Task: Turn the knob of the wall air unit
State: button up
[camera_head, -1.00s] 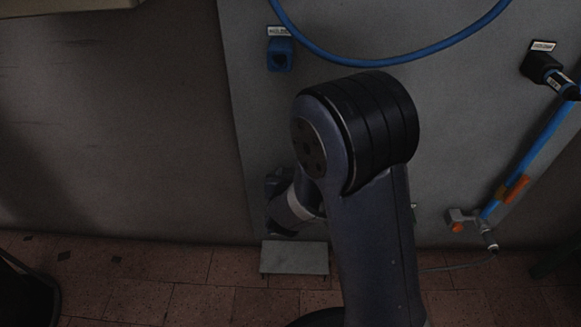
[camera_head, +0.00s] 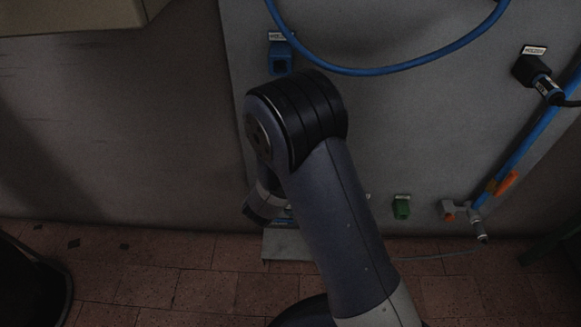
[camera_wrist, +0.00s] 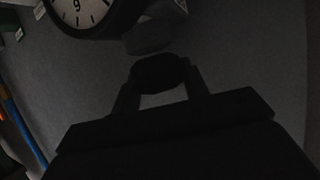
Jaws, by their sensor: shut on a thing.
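In the wrist view, the dark knob (camera_wrist: 157,68) of the wall air unit sits between the two fingers of my gripper (camera_wrist: 160,80), which is shut on it. The knob shows nearly black, so its marks and its angle cannot be made out. A round gauge (camera_wrist: 84,10) with a white face and dark rim is just beyond the knob, at the upper left, cut by the picture's edge. In the head view, my own arm hides the gripper, the knob and the gauge.
The grey panel (camera_head: 420,130) carries a blue hose (camera_head: 390,68), a blue socket (camera_head: 281,58), a black plug (camera_head: 533,70) and a green socket (camera_head: 401,207).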

jog(key=o, duration=0.7)
jog(key=p+v, duration=0.3)
jog(key=v, duration=0.8)
jog(key=shift+p, duration=0.3)
jog(key=shift+f, duration=0.1)
jog(key=b+x, duration=0.3)
jog(key=x, duration=0.8)
jog(key=shift+w+b, duration=0.1)
jog(key=shift+b, duration=0.3)
